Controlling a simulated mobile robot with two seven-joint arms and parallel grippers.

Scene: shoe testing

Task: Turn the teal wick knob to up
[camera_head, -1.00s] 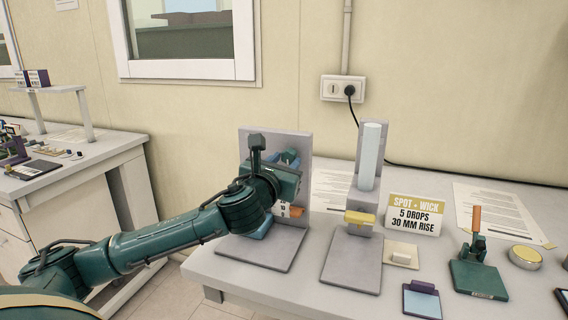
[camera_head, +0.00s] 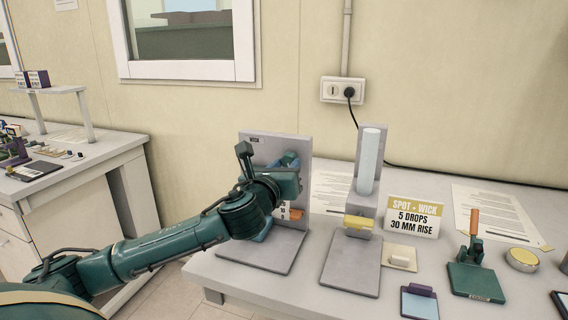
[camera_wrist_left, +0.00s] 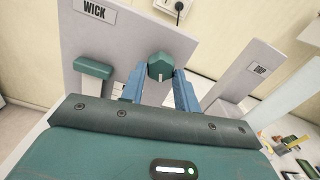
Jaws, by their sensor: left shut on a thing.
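The teal wick knob (camera_wrist_left: 160,66) sits on the grey upright panel marked WICK (camera_wrist_left: 72,42). It is faceted, with a short white mark at its lower edge in the left wrist view. My left gripper (camera_wrist_left: 159,78) is shut on the knob, with one blue finger on each side. In the head view the knob (camera_head: 290,158) shows just beyond my left gripper (camera_head: 283,163), in front of the panel (camera_head: 262,148); my wrist hides the panel's middle. My right gripper is not in view.
A teal block (camera_wrist_left: 93,68) juts from the panel left of the knob. A second grey stand (camera_head: 350,264) with a clear tube and yellow part is close on the right. Further right are a sign (camera_head: 414,215), a teal clamp stand (camera_head: 476,280) and a round tin (camera_head: 522,258).

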